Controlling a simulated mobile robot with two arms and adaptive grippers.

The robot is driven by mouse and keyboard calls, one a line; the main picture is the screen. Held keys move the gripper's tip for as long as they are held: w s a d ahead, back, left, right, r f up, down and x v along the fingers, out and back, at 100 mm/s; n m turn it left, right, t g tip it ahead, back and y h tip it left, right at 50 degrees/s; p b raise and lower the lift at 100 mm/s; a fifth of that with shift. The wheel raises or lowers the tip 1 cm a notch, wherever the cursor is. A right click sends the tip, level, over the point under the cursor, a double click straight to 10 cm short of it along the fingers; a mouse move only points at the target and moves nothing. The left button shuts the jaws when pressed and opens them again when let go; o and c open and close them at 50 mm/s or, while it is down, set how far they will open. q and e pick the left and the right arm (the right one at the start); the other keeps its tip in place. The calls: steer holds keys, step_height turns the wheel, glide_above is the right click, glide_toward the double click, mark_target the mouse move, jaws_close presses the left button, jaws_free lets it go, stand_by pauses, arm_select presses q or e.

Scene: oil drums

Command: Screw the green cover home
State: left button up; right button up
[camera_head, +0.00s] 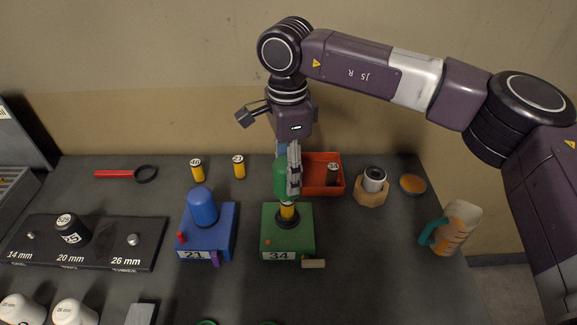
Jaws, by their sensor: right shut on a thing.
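The green cover (280,178) is held by my right gripper (293,172), whose grey finger lies across its right side. The cover is over the green base (301,243) labelled 34, which stands on the table. Below the cover a yellow cartridge (287,211) shows, standing in the dark ring (287,222) on top of the base. The cover's lower edge is above that ring, so the two are apart. The gripper hides part of the cover. My left gripper is not in view.
A blue base (222,243) with a blue cover (202,207) stands to the left. Behind are two yellow cartridges (197,171) and a red tray (333,187). A wooden holder (371,191), an orange bowl (412,184) and a jug (457,228) stand to the right.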

mark_target(288, 199)
steer(key=shift+w+f, duration=0.15)
steer(key=shift+f, duration=0.4)
steer(key=shift+f+b, duration=0.9)
steer(key=shift+b, duration=0.1)
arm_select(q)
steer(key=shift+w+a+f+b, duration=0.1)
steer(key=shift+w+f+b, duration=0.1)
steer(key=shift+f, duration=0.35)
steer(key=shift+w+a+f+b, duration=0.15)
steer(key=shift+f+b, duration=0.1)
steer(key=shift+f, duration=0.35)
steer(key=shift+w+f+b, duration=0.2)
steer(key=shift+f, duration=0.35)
arm_select(e)
steer(key=shift+f, duration=0.75)
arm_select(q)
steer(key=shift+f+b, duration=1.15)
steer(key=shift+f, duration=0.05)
arm_select(e)
steer(key=shift+f, duration=1.5)
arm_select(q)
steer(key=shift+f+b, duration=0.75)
arm_select(e)
steer(key=shift+f, duration=0.85)
